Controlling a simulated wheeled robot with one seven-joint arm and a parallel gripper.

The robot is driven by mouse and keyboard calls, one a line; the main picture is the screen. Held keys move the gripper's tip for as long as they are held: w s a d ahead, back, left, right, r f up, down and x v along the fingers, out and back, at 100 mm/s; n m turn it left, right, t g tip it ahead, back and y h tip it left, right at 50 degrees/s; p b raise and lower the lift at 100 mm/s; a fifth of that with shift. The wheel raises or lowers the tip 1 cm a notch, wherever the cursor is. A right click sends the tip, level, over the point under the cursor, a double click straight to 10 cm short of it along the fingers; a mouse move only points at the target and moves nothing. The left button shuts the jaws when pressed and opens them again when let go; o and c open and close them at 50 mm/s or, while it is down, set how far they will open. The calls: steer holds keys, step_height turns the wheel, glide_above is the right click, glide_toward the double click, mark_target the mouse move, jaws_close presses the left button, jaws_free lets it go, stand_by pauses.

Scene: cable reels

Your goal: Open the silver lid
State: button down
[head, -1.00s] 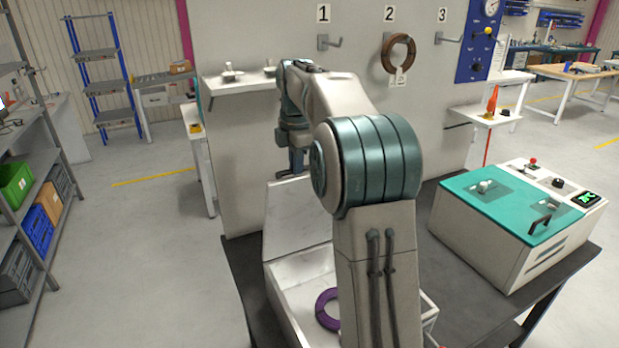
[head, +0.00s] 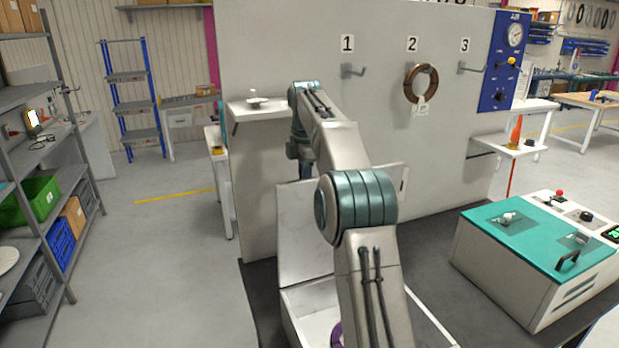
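The silver lid (head: 303,235) stands raised, nearly upright, at the back of a pale box (head: 308,306) on the dark table. My arm covers its middle; its right part, with a dark slot or handle, shows beyond the arm. Part of a purple ring (head: 336,334) lies inside the open box, mostly hidden by my arm. My gripper (head: 306,174) hangs down at the far end of the arm, just behind or above the lid's upper left edge. Its fingers are largely hidden, so I cannot tell whether they touch the lid or are open.
A machine with a teal top (head: 530,232) stands to the right on the table. A wall panel (head: 280,60) behind carries numbered hooks, with a brown ring (head: 434,84) on hook 2. A small white shelf (head: 262,108) is near my wrist. Open floor lies to the left.

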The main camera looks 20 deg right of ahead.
steer(key=shift+f, duration=0.5)
steer(key=c, duration=1.7)
jaws_free()
steer(key=shift+a, duration=0.1)
steer(key=shift+c, duration=0.2)
steer(key=shift+o, duration=1.4)
steer(key=shift+w+f, duration=0.1)
steer(key=shift+w, duration=0.25)
steer(key=shift+s+r, duration=0.25)
steer(key=shift+w+r, duration=0.2)
steer(key=shift+r, duration=0.4)
step_height(320, 180, up, 3)
steer(key=shift+f, duration=0.2)
steer(key=s+d+r, duration=0.7)
steer(key=d, duration=0.2)
steer(key=shift+d, duration=0.2)
steer(key=shift+s, duration=0.1)
